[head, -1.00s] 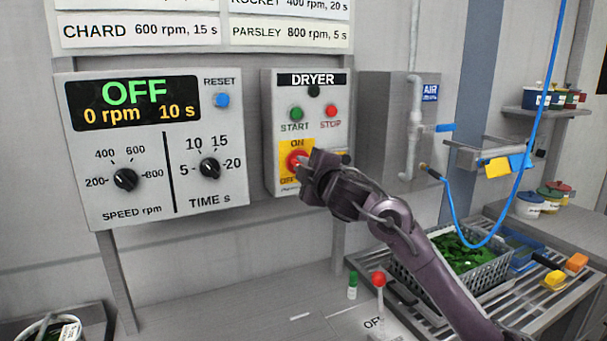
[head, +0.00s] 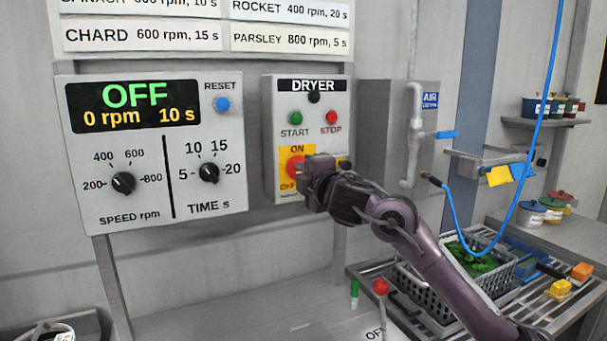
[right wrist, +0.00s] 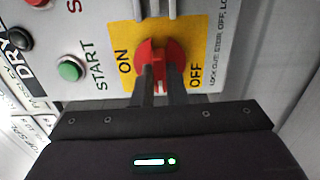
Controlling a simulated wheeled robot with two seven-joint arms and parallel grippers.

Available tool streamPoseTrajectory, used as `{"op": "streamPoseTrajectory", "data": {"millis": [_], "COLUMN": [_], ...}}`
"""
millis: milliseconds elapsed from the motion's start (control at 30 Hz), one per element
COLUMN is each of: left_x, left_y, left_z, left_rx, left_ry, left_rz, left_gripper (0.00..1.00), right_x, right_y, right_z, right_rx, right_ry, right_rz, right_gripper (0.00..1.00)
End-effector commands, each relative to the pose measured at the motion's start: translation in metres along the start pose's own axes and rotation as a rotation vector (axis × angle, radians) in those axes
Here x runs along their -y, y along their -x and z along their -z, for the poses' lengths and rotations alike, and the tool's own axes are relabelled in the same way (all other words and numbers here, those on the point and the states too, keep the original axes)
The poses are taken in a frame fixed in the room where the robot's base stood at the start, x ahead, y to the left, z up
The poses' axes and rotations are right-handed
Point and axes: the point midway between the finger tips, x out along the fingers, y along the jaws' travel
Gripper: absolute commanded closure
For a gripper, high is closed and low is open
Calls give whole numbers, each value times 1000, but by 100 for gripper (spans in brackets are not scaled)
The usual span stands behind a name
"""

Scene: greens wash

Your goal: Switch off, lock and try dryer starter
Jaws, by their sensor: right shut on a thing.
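The dryer starter (head: 277,150) is a grey wall box with a green START button (head: 295,118), a red STOP button (head: 331,117) and a yellow ON/OFF plate (head: 297,151). Its red rotary switch (head: 293,166) also shows in the right wrist view (right wrist: 172,52). My right gripper (right wrist: 160,85) is shut on the switch knob, with its fingers on either side of the handle. The ON and OFF words flank the knob in the right wrist view. I cannot tell the exact handle angle. My left gripper is out of view.
The control panel (head: 150,205) on the left reads OFF, 0 rpm, 10 s. A red-knobbed lever (head: 381,287) and a small green-topped item (head: 354,290) stand below the starter. A grey basket of greens (head: 500,284) sits on the right rack. A blue air hose (head: 528,180) hangs there.

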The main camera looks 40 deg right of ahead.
Motion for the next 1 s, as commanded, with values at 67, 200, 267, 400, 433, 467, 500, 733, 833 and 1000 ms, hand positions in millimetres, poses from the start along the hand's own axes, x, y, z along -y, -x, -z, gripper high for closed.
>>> {"op": "streamPoseTrajectory", "data": {"millis": [67, 200, 267, 400, 433, 467, 500, 733, 833, 1000], "left_x": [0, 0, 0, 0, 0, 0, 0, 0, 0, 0], "left_y": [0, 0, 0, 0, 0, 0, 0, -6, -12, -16], "left_z": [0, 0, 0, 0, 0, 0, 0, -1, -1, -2], "left_rx": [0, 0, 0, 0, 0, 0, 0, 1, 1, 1], "left_ry": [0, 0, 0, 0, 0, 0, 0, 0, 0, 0], "left_rz": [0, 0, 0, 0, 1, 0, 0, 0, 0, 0], "left_gripper": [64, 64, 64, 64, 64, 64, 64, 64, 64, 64], "right_x": [3, 3, 2, 2, 2, 1, 1, 3, 4, 3], "right_y": [0, 0, 0, 0, 0, 0, 0, 13, 28, 55], "right_z": [1, 1, 1, 1, 1, 1, 1, 1, 1, 1], "right_rx": [-3, -3, -2, -2, -2, -1, -1, -3, -2, -1], "right_ry": [6, 4, 4, 2, 2, 2, 1, -2, 1, 1], "right_rz": [6, 6, 5, 3, 3, 3, 2, 2, 1, 1], "right_gripper": [100, 77, 69, 67, 67, 67, 67, 67, 67, 67]}}
